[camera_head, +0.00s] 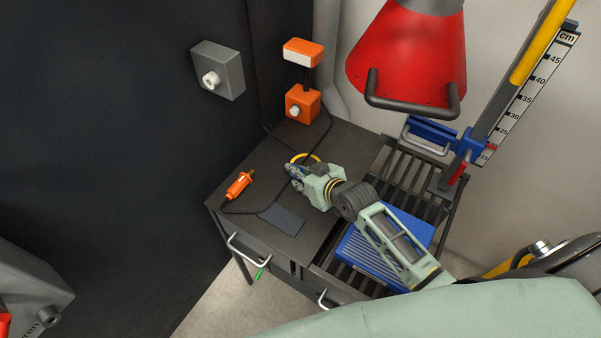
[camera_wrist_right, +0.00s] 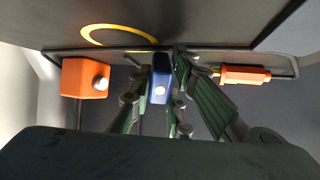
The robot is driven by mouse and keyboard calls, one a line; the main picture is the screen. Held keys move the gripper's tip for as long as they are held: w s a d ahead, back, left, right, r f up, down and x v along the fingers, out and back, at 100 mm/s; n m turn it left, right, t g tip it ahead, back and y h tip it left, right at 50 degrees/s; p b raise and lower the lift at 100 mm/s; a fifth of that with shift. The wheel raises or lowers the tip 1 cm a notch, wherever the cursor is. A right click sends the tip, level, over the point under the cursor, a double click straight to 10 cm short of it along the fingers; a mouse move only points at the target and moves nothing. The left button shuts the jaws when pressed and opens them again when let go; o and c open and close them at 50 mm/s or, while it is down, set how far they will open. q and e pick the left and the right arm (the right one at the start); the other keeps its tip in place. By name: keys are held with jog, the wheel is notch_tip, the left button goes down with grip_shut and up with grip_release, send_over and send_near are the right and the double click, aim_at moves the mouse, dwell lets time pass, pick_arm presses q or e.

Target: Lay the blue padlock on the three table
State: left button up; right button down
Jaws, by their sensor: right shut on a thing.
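The blue padlock (camera_wrist_right: 160,82) is held between the fingers of my right gripper (camera_wrist_right: 160,95) in the wrist view. In the head view, my right gripper (camera_head: 292,173) is low over the dark table (camera_head: 338,140), and its fingers mostly hide the padlock. A yellow ring (camera_head: 313,156) on the tabletop lies just beyond the fingers; it also shows in the wrist view (camera_wrist_right: 88,36). I cannot tell whether the padlock touches the tabletop. No number three is readable on the table. My left gripper is not in view.
On the table are an orange soldering tool (camera_head: 239,185) with a dark cable, an orange lamp unit (camera_head: 302,103) and a dark flat pad (camera_head: 282,220).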

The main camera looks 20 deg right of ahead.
jog(key=c, duration=1.6)
grip_release()
jog(key=shift+o, duration=0.2)
jog(key=v, duration=1.2)
jog(key=shift+s, duration=0.1)
